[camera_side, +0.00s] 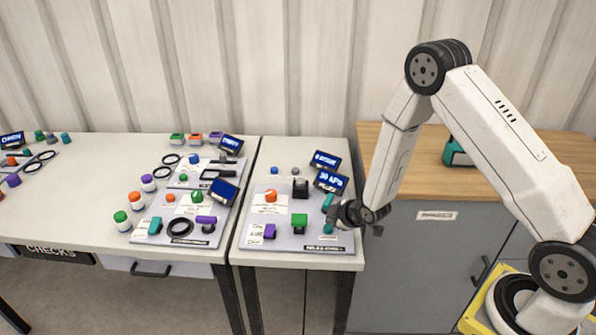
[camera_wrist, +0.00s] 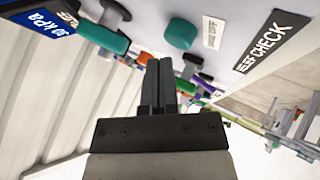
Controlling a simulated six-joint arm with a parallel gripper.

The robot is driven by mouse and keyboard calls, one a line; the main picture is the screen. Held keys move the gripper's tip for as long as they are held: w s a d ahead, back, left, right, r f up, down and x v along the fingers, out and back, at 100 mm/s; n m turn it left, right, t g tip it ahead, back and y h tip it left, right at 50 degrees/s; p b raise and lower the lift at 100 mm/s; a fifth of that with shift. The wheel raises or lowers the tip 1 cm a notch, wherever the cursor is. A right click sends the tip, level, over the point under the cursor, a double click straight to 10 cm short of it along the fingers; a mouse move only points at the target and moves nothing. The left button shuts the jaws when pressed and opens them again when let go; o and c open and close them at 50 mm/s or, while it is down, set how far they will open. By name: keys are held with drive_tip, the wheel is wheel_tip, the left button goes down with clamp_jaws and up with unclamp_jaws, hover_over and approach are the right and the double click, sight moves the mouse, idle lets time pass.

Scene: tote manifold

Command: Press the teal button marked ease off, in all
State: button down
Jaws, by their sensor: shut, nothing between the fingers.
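The teal button (camera_wrist: 181,33) is a round knob on the grey panel in the wrist view, with a small white label (camera_wrist: 212,32) beside it whose print is hard to read. In the side view the teal button (camera_side: 328,229) sits near the panel's lower right corner. My gripper (camera_wrist: 158,70) is shut and empty, its fingertips just below the button in the wrist picture. In the side view my gripper (camera_side: 336,213) is at the panel's right edge, close to the button. I cannot tell whether they touch.
A second teal control (camera_wrist: 103,37) is beside the button. A blue display (camera_side: 331,181) stands behind. Another panel (camera_side: 172,230) lies left.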

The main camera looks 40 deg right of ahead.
sight(331, 228)
drive_tip(key=shift+f, duration=0.85)
idle(1.1)
drive_tip(key=shift+r, duration=0.9)
drive_tip(key=shift+r, duration=0.15)
drive_tip(key=shift+r, duration=2.35)
